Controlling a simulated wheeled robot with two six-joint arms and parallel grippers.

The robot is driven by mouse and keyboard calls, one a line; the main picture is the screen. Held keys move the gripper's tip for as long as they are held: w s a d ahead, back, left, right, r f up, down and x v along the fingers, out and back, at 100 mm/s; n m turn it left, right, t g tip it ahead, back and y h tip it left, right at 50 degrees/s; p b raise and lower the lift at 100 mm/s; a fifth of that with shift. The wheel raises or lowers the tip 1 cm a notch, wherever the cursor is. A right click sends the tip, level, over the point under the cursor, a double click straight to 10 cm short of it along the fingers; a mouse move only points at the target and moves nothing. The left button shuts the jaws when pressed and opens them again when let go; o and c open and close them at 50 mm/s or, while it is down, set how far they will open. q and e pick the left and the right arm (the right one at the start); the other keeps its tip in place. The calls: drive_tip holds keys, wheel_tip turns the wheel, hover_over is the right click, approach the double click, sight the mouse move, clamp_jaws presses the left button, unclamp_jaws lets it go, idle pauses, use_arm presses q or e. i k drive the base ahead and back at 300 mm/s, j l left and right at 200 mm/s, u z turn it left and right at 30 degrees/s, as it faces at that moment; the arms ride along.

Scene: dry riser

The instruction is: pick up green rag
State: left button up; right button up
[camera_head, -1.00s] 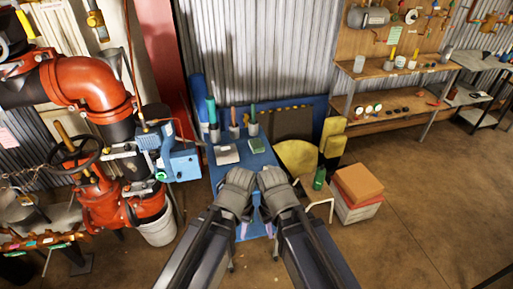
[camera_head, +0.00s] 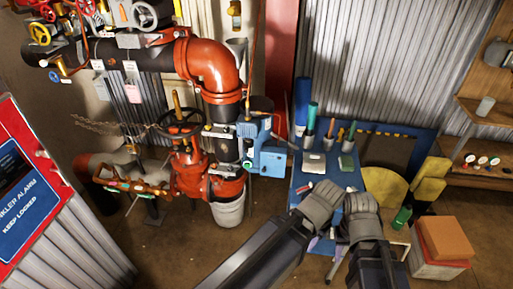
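The green rag (camera_head: 347,163) looks like a small flat green patch on the blue table (camera_head: 303,178), just behind my grippers in the camera_head view. A light grey flat item (camera_head: 314,162) lies to its left. My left gripper (camera_head: 325,203) and my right gripper (camera_head: 360,207) are close together over the near part of the table, in front of the rag and apart from it. Their wrists and arms hide most of the fingers, so I cannot see whether they are open or shut. Nothing shows clearly in either one.
Tool holders (camera_head: 309,135) stand at the table's back edge. A yellow chair (camera_head: 384,188) and stacked boxes (camera_head: 442,240) are to the right. Red pipework with a valve (camera_head: 190,170), a blue device (camera_head: 268,160) and a white bucket (camera_head: 228,208) are left. Floor is clear at lower left.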

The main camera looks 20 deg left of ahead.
sight(345, 162)
drive_tip(key=i+l, duration=0.25)
drive_tip(key=i, duration=0.25)
drive_tip(key=i+l+u, duration=0.1)
drive_tip(key=i+l, duration=0.2)
drive_tip(key=i, duration=0.2)
drive_tip(key=i+l, duration=0.3)
drive_tip(key=i, duration=0.15)
